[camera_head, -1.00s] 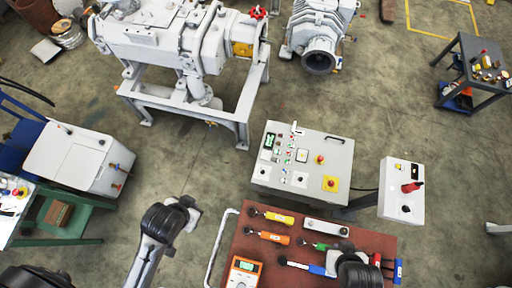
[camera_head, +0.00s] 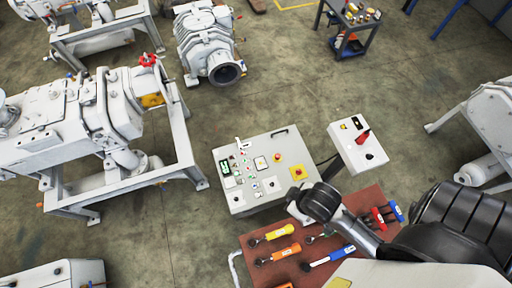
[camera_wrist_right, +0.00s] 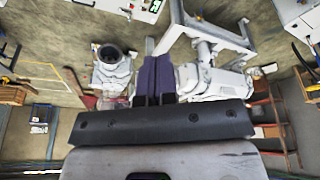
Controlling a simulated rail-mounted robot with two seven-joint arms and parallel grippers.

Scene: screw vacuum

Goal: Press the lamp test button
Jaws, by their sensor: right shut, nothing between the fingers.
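The labels are too small to read, so I cannot tell which button is the lamp test. My right gripper (camera_head: 293,207) is by the panel's lower right edge, partly hidden by my black wrist. In the right wrist view its dark fingers (camera_wrist_right: 154,77) are together and empty, and part of the panel (camera_wrist_right: 145,8) shows at the top edge. My left gripper is out of view.
A smaller box (camera_head: 352,135) with a red handle stands right of the panel. Large grey pumps stand at left (camera_head: 60,135) and behind (camera_head: 205,45). Floor is open behind the panel.

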